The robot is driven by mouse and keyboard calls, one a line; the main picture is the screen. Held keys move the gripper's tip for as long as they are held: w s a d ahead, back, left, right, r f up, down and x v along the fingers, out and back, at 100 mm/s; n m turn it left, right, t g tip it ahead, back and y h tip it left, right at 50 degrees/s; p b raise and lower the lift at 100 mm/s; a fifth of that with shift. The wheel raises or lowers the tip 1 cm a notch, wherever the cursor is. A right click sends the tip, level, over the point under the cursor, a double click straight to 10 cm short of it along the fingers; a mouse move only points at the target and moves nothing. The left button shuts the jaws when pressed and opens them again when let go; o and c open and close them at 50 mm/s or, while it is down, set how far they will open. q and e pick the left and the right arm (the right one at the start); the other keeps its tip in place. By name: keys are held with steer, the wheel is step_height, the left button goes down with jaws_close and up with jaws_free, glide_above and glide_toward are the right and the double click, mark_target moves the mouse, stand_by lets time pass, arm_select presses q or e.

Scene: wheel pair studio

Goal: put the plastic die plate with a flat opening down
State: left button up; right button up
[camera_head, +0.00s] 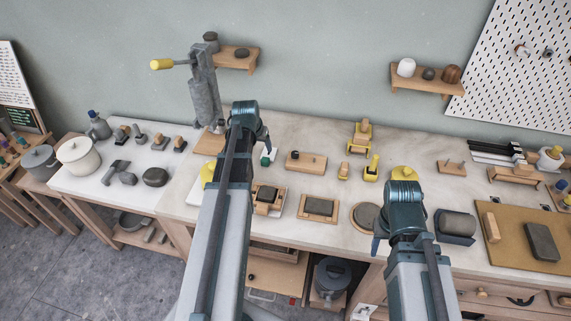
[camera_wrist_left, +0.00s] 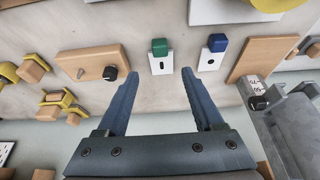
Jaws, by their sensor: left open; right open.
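A white die plate (camera_wrist_left: 161,65) with a green grip and a flat dark slot lies on the bench in the left wrist view. Its green grip also shows in the head view (camera_head: 265,161), partly hidden by my left arm. Beside it lies a white die plate with a blue grip (camera_wrist_left: 211,58) and a round hole. My left gripper (camera_wrist_left: 160,74) is open and empty; its fingertips appear on either side of the slotted plate, and I cannot tell their height above it. My right gripper (camera_head: 378,244) is open near the bench's front edge, its fingers mostly hidden.
A grey upright press (camera_head: 204,100) with a yellow-knobbed lever stands behind my left arm. A wooden block with a dark knob (camera_head: 306,162), yellow-trimmed tools (camera_head: 371,168) and wooden-framed pads (camera_head: 319,208) crowd the bench. Pale bench top shows between them.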

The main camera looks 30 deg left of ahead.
arm_select(q)
steer(key=s+d+f+m+g, duration=0.1)
steer(key=s+d+m, duration=0.15)
steer(key=d, duration=0.85)
steer(key=s+d+m+g, duration=0.1)
steer(key=s+d, duration=0.3)
steer(key=d, duration=0.8)
steer(key=s+d+m+g, duration=0.2)
steer(key=s+d+m, duration=0.1)
steer(key=s+d, duration=0.9)
steer(key=shift+d+f+g, duration=0.15)
steer(key=shift+f+g, duration=0.1)
steer(key=shift+g, duration=0.05)
steer(key=shift+f, duration=0.1)
